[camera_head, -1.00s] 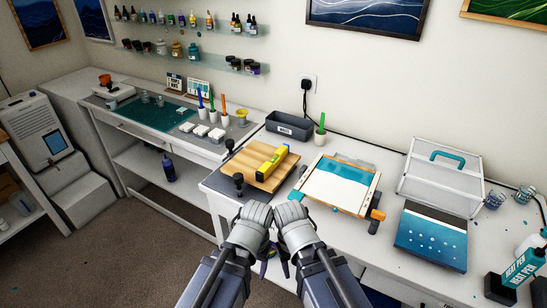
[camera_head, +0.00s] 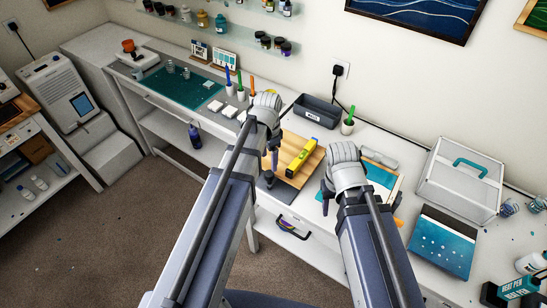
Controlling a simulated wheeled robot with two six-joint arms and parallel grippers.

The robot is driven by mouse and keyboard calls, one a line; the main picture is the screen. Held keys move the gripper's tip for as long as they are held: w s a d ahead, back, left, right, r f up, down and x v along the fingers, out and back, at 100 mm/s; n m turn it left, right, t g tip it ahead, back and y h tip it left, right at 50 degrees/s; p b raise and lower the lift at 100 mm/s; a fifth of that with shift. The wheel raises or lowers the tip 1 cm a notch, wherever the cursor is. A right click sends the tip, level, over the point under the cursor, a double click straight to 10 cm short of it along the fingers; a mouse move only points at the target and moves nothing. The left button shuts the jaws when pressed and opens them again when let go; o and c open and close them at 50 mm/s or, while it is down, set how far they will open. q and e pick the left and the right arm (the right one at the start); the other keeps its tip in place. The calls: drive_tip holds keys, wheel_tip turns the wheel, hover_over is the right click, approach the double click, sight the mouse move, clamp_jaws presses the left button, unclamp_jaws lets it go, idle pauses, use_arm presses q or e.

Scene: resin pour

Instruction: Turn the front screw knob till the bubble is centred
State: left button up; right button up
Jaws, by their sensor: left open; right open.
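The yellow spirit level (camera_head: 302,155) lies on the wooden board (camera_head: 314,163) on the workbench; its bubble is too small to read. The dark front screw knob (camera_head: 269,179) stands at the board's near left corner. My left gripper (camera_head: 271,152) is open, pointing down at the board's left side, above and close to the knob; I cannot tell whether it touches. The second knob at the left is hidden behind my arm. My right gripper (camera_head: 329,193) is open and empty, to the right of the board, in front of the framed panel.
The teal and white framed panel (camera_head: 382,178) is partly covered by my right arm. A dark bin (camera_head: 317,110) and a pot with a green tool (camera_head: 348,125) stand behind the board. A silver case (camera_head: 459,182) and blue panel (camera_head: 442,242) are at the right.

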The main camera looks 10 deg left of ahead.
sight(269, 173)
use_arm(q)
drive_tip(key=shift+f, duration=0.1)
wheel_tip(269, 173, down, 8)
drive_tip(key=b, duration=0.8)
drive_tip(key=shift+r, duration=0.2)
clamp_jaws()
